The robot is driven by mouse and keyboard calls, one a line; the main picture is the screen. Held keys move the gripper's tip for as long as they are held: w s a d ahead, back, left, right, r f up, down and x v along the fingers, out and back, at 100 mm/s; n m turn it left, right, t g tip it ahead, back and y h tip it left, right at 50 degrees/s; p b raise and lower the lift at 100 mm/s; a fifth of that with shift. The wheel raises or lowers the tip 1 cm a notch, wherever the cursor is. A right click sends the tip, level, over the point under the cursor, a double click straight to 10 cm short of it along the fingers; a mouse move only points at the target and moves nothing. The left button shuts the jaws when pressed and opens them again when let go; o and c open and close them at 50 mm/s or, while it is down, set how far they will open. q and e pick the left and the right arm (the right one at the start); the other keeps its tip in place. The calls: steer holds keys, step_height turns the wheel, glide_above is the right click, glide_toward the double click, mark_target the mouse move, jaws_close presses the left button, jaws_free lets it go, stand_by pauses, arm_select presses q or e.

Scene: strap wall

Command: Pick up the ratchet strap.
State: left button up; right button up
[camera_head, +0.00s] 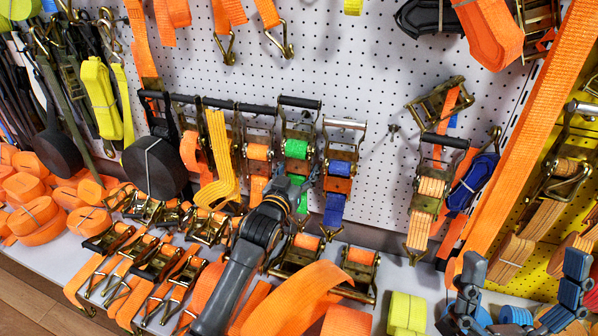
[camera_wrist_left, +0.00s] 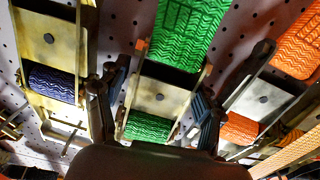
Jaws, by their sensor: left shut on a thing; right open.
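The ratchet strap with green webbing (camera_head: 297,149) hangs upright on the white pegboard, between an orange one and a blue one. In the left wrist view its green webbing (camera_wrist_left: 150,127) and metal frame lie between the two fingers of my left gripper (camera_wrist_left: 155,105). In the head view my left gripper (camera_head: 294,193) is at the lower part of this strap, shut on it, and hides part of it. My right gripper (camera_head: 523,278) is open at the lower right, apart from the green strap, with blue pads on its fingers.
A blue ratchet strap (camera_head: 337,168) hangs close at the right and an orange one (camera_head: 258,152) close at the left. Several ratchets and rolled orange straps crowd the shelf (camera_head: 200,257) below. Bare pegboard (camera_head: 380,165) lies right of the blue strap.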

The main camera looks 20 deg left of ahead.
arm_select(q)
steer(key=s, duration=0.2)
steer(key=s+p, duration=0.1)
steer(key=s, duration=0.2)
steer(key=s+p, duration=0.1)
steer(key=s, duration=0.1)
steer(key=shift+s+a+r, duration=0.2)
steer(key=shift+a+r, duration=0.05)
steer(key=shift+r, duration=0.15)
steer(key=p, duration=0.3)
glide_toward(296, 171)
steer(key=s, duration=0.6)
arm_select(e)
steer(key=w+f+g+h, duration=0.2)
steer(key=w+f+g, duration=0.2)
steer(key=f+g, duration=0.2)
steer(key=w+f+g+h, duration=0.2)
steer(key=w+f+g, duration=0.3)
steer(key=f, duration=0.6)
steer(key=shift+g+h, duration=0.3)
steer(key=shift+g, duration=0.5)
arm_select(q)
steer(key=shift+a, duration=0.1)
steer(key=shift+s, duration=0.1)
